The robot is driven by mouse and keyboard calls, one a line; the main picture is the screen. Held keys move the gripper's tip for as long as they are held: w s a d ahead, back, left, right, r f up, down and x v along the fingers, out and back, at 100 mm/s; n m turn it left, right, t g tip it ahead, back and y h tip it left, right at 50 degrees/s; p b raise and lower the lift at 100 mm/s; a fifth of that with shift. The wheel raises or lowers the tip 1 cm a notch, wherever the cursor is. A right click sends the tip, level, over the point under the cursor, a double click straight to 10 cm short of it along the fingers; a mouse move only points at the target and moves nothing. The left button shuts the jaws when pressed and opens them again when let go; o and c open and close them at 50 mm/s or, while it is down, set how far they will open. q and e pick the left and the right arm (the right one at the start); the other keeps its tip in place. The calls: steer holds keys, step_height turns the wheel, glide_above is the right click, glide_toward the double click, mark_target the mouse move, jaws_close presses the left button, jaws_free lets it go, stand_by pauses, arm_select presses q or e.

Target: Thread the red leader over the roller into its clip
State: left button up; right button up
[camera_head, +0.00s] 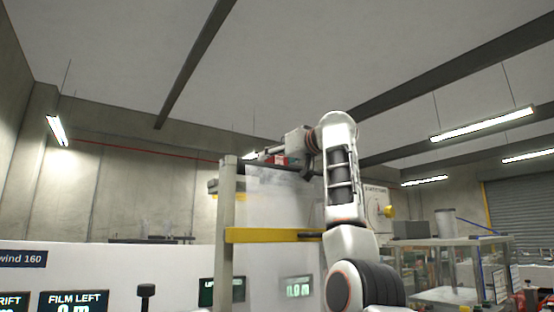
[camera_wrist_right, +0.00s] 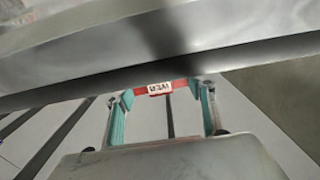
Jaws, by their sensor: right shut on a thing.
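My right gripper (camera_head: 272,157) is raised at the top of the film frame, with its arm coming up on the right side. In the right wrist view its teal fingers (camera_wrist_right: 162,92) are shut on the red leader (camera_wrist_right: 180,84), a red strip with a small white label. The leader also shows as a small red patch in the head view (camera_head: 281,160). A grey metal roller (camera_wrist_right: 200,45) crosses the wrist view just beyond the fingers. A pale translucent film sheet (camera_head: 280,205) hangs below the frame's top. I cannot make out the clip. My left gripper is out of view.
A pale upright post (camera_head: 228,205) and a yellow crossbar (camera_head: 270,235) stand close to my right arm. A white panel with displays (camera_head: 75,302) runs along the lower left. A glass-sided bench (camera_head: 450,265) stands at right. Open air lies above the frame.

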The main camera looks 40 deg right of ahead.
steer(key=shift+f, duration=0.3)
steer(key=o, duration=1.2)
steer(key=s, duration=0.4)
steer(key=s+a, duration=0.1)
steer(key=s, duration=0.7)
steer(key=shift+a, duration=0.2)
steer(key=shift+w, duration=0.1)
